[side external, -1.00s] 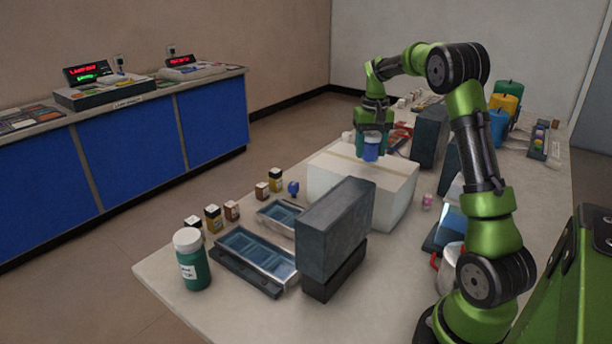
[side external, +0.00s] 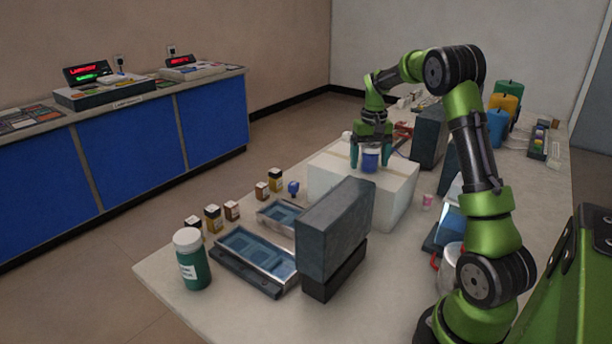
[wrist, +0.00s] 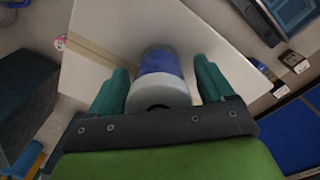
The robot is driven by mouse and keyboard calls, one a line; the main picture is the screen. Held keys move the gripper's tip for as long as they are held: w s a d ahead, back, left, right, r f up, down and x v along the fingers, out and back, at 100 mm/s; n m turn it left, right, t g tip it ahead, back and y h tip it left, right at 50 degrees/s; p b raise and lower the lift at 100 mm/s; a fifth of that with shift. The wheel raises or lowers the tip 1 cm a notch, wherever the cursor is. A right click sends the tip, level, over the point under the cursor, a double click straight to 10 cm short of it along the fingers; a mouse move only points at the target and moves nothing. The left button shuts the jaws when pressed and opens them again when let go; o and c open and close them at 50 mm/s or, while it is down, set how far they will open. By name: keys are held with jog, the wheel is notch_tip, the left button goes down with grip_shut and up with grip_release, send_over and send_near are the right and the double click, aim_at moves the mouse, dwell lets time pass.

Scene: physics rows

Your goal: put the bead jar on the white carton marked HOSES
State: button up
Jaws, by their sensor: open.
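The bead jar (side external: 370,160), blue with a white lid, stands upright on top of the white carton (side external: 385,203). The carton's HOSES marking cannot be read here. My gripper (side external: 370,163) is open, with one teal finger on each side of the jar. In the wrist view the jar (wrist: 160,72) sits between the spread fingers of my gripper (wrist: 160,88), with visible gaps at both sides. The carton top (wrist: 115,30) shows under and around the jar.
A dark grey box (side external: 335,230) stands in front of the carton. Blue-celled trays (side external: 255,255), a green bottle (side external: 192,262) and several small brown bottles are at the left. Coloured canisters (side external: 505,105) stand at the far right. Bare table lies at the front.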

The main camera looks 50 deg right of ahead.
aim_at(371, 145)
jog(key=shift+r, duration=0.1)
notch_tip(371, 145, up, 12)
jog(key=shift+f, duration=0.1)
jog(key=s+a+r+n+t, duration=0.1)
jog(key=a+r+t, duration=0.1)
jog(key=a, duration=0.7)
jog(key=s+a+r+n+t, duration=0.1)
jog(key=a+r+n, duration=0.1)
jog(key=a, duration=0.6)
jog(key=s+a+f+n+t+y, duration=0.1)
jog(key=s+a+f+t, duration=0.1)
jog(key=s+a, duration=0.3)
jog(key=s+a+f+n+t+y, duration=0.1)
jog(key=s+a+f, duration=0.3)
jog(key=a, duration=0.7)
jog(key=shift+s+a+t, duration=0.25)
jog(key=shift+s+t, duration=0.35)
jog(key=shift+s, duration=0.2)
